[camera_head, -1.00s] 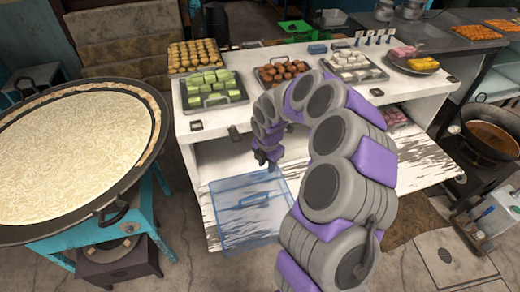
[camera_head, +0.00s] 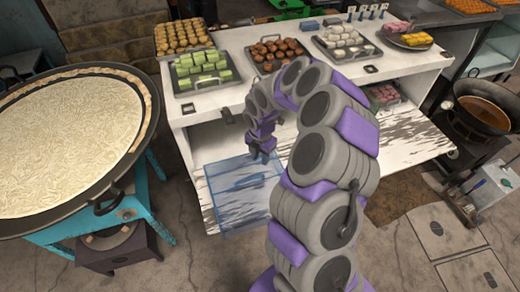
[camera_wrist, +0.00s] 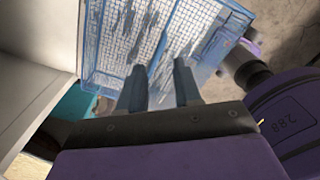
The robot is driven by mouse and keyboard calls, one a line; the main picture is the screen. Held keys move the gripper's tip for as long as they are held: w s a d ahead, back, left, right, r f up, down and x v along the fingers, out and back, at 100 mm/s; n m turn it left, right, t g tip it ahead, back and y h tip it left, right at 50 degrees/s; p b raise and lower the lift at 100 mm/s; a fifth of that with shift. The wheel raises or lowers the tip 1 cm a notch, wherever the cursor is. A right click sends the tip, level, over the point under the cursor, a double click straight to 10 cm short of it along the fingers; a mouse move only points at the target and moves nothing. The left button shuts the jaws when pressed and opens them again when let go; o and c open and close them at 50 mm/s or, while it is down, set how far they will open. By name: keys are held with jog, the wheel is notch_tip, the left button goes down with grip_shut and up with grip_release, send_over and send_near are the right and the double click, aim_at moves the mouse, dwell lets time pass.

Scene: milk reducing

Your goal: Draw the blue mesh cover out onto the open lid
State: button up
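The blue mesh cover (camera_head: 228,208) is a see-through box shape with a handle-like bar on it. It sits on the left part of the white open lid (camera_head: 398,150), near its front edge. My gripper (camera_head: 262,157) is above the far right part of the cover, pointing down. In the wrist view my gripper (camera_wrist: 160,72) has its two fingers apart with nothing visible held between them. The cover's mesh (camera_wrist: 115,38) shows beyond the fingertips. I cannot tell whether a finger touches it.
A white counter (camera_head: 215,102) above the lid holds trays of green blocks (camera_head: 202,70), brown balls (camera_head: 273,54) and white pieces (camera_head: 342,43). A large round pan (camera_head: 60,150) stands at left. A dark wok (camera_head: 487,115) is at right. My arm hides the lid's middle.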

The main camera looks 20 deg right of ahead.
jog(key=b, duration=0.1)
send_near(250, 187)
jog(key=d+f, duration=0.2)
jog(key=w+d+f, duration=0.1)
jog(key=f, duration=0.1)
jog(key=d+f, duration=0.2)
jog(key=f, duration=0.1)
jog(key=shift+w+d, duration=0.3)
jog(key=shift+w, duration=0.05)
jog(key=shift+d, duration=0.1)
grip_shut()
